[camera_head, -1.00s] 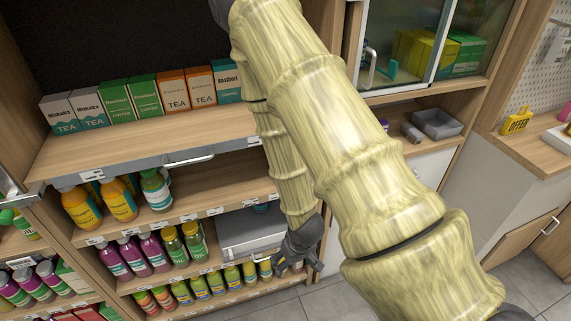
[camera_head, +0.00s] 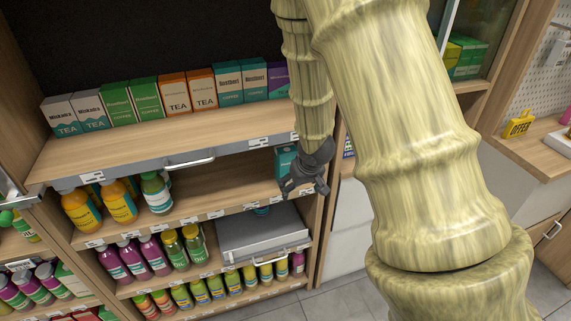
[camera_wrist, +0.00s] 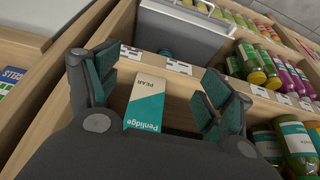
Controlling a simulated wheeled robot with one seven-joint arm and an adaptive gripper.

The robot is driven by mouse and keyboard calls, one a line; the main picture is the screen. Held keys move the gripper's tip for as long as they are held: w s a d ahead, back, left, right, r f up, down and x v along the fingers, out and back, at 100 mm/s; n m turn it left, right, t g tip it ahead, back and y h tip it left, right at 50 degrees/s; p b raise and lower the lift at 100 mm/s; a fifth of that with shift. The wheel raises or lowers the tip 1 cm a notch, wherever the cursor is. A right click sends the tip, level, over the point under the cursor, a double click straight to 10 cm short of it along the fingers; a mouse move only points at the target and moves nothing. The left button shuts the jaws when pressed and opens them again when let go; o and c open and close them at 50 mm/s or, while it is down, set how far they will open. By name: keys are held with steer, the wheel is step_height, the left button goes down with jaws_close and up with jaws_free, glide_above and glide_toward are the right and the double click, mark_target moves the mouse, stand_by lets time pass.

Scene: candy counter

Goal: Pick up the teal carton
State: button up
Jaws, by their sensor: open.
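A teal and white carton (camera_wrist: 146,108) marked "Penlidge" and "PEAR" stands on the middle shelf in the wrist view, between the open fingers of my gripper (camera_wrist: 160,88) and nearer the left one. No finger visibly touches it. In the head view, part of the teal carton (camera_head: 284,158) shows at the shelf's right end, behind my gripper (camera_head: 303,187), which hides the rest. Two other teal cartons, a left one (camera_head: 228,86) and a right one (camera_head: 254,81), stand in the top-shelf row.
The shelf's right side panel (camera_head: 318,220) is close to my gripper. A grey box (camera_head: 262,234) sits on the shelf below. Orange-yellow bottles (camera_head: 120,202) and a green bottle (camera_head: 155,192) stand at the left of the middle shelf, with bare shelf between them and the carton.

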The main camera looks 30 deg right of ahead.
mark_target(286, 165)
steer(key=w+p, duration=0.1)
steer(key=w, duration=0.1)
steer(key=w+d+p, duration=0.1)
steer(key=w, duration=0.2)
steer(key=w+d+p, duration=0.1)
steer(key=w, duration=0.2)
steer(key=shift+w+r, duration=0.15)
steer(key=shift+w, duration=0.05)
steer(key=shift+x, duration=1)
steer(key=shift+w+f, duration=0.3)
steer(key=shift+f, duration=0.35)
steer(key=shift+d, duration=0.1)
steer(key=c, duration=1.3)
